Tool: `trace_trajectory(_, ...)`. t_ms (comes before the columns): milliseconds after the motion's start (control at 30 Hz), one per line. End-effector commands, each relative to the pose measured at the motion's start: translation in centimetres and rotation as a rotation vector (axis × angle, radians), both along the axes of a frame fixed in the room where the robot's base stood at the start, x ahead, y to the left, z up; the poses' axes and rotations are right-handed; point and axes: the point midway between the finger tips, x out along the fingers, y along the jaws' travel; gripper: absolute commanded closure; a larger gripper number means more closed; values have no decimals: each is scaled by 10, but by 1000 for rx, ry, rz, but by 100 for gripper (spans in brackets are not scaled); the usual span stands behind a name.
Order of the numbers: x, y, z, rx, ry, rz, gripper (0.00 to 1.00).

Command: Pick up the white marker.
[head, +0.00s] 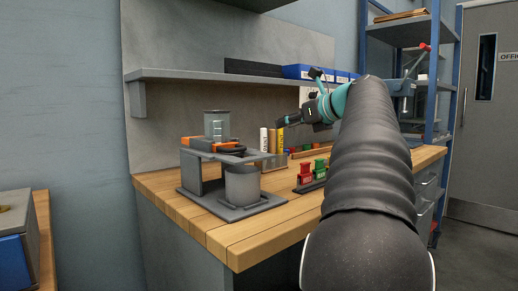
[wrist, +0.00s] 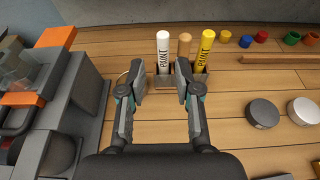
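The white marker (wrist: 163,48), lettered PAINT, stands upright at the left end of a small metal holder (wrist: 203,79). A plain tan marker (wrist: 184,45) and a yellow PAINT marker (wrist: 204,48) stand beside it on the right. In the head view the white marker (head: 263,139) shows at the back of the bench. My gripper (wrist: 162,77) is open and empty, its two fingers apart. In the wrist view the white marker appears beyond the fingertips, between their lines. The gap to it is hard to judge. The right finger partly hides the holder.
A grey stand (head: 205,195) with a clear container and orange parts is left of the markers. In the wrist view, round discs (wrist: 263,113) and a wooden strip (wrist: 273,62) lie right, with several coloured caps behind. A shelf (head: 220,75) runs above the bench.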

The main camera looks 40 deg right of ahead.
Motion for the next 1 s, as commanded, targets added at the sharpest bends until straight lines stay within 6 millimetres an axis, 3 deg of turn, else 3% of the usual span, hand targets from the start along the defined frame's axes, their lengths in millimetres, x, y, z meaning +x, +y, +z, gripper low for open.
trace_trajectory(233, 42, 3, -14, 1, 1, 2, 67)
trace_trajectory(567, 62, 5, -19, 1, 1, 4, 67)
trace_trajectory(900, 103, 6, -30, 0, 1, 4, 67)
trace_trajectory(1000, 107, 6, -30, -1, 0, 3, 67)
